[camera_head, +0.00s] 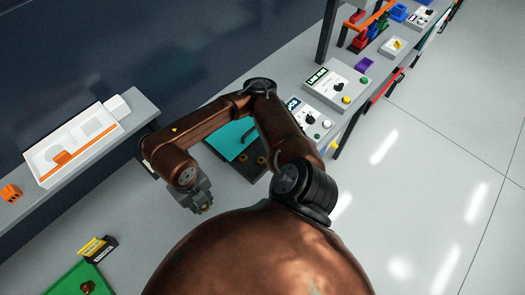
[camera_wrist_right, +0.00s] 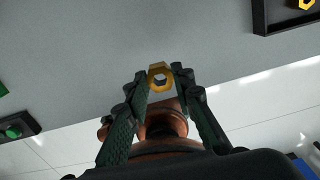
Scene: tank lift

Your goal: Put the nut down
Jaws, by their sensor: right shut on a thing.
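My right gripper (camera_head: 203,208) is low over the grey bench top, left of the teal panel, pointing down. In the right wrist view, the gripper (camera_wrist_right: 160,85) is shut on a gold hex nut (camera_wrist_right: 154,69), held at the fingertips with its hole facing the camera. The gap between nut and bench cannot be judged. A dark tray (camera_wrist_right: 262,20) with another gold nut (camera_wrist_right: 307,4) shows at the top right of the wrist view. In the head view, small brass-coloured pieces lie in a dark tray (camera_head: 256,174), partly hidden by my arm. My left gripper is not seen.
A teal panel (camera_head: 228,138) lies behind my right arm. Control boxes (camera_head: 336,84) with knobs and buttons line the bench at the right. A green tray (camera_head: 62,282) and a black-and-yellow sign (camera_head: 98,249) are at the lower left. Bare grey bench (camera_head: 150,215) surrounds the gripper.

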